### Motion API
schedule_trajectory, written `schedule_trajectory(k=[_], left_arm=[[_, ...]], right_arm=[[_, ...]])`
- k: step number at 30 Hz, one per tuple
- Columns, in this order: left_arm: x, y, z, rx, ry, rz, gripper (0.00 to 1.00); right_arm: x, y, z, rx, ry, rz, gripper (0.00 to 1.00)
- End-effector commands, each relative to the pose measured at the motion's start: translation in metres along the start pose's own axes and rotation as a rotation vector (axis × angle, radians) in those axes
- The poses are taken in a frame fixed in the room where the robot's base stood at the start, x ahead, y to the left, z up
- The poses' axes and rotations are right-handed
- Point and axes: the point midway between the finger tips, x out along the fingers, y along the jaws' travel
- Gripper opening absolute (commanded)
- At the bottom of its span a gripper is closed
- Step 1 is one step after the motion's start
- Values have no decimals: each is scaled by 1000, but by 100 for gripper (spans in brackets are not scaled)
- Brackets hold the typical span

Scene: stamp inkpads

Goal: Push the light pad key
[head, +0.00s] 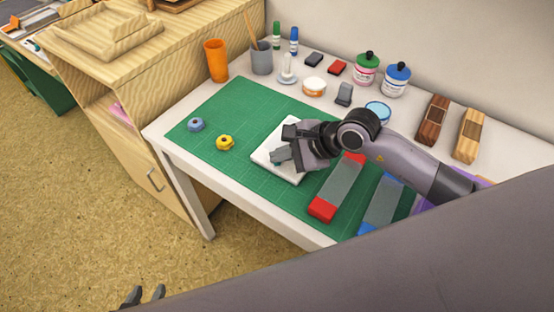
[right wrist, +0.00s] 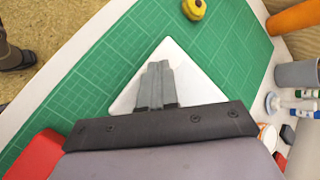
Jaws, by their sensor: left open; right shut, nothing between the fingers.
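The light pad (head: 268,143) is a flat white square lying on the green cutting mat. It also shows in the right wrist view (right wrist: 195,78), partly covered by my fingers. My right gripper (head: 279,157) is over the pad, shut and empty, its fingers pointing down at the pad's surface. In the right wrist view the closed fingertips (right wrist: 157,66) overlap the white surface; I cannot tell whether they touch it. No key can be made out on the pad. My left gripper (head: 144,296) is open and empty at the bottom edge of the head view, away from the table.
On the green mat (head: 215,105), a blue knob (head: 196,125) and a yellow knob (head: 225,142) lie left of the pad. A red-ended block (head: 322,209) and a blue-ended block lie to its right. Cups, jars and inkpads stand along the back. The mat's left part is mostly clear.

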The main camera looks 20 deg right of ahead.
Motion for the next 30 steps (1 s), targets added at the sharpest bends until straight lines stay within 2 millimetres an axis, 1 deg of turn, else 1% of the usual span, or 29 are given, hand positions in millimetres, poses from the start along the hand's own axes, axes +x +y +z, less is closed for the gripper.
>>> schedule_trajectory(k=[8, 16, 26, 30], left_arm=[[1, 0, 1, 0, 0, 0, 43], [-4, 0, -5, 0, 0, 0, 43], [-4, 0, -5, 0, 0, 0, 43], [-7, 0, -9, 0, 0, 0, 43]], right_arm=[[0, 0, 0, 0, 0, 0, 0], [-8, -6, 6, -2, 0, 0, 0], [-8, -6, 6, -1, 0, 0, 0], [-14, -10, 10, -1, 0, -1, 0]])
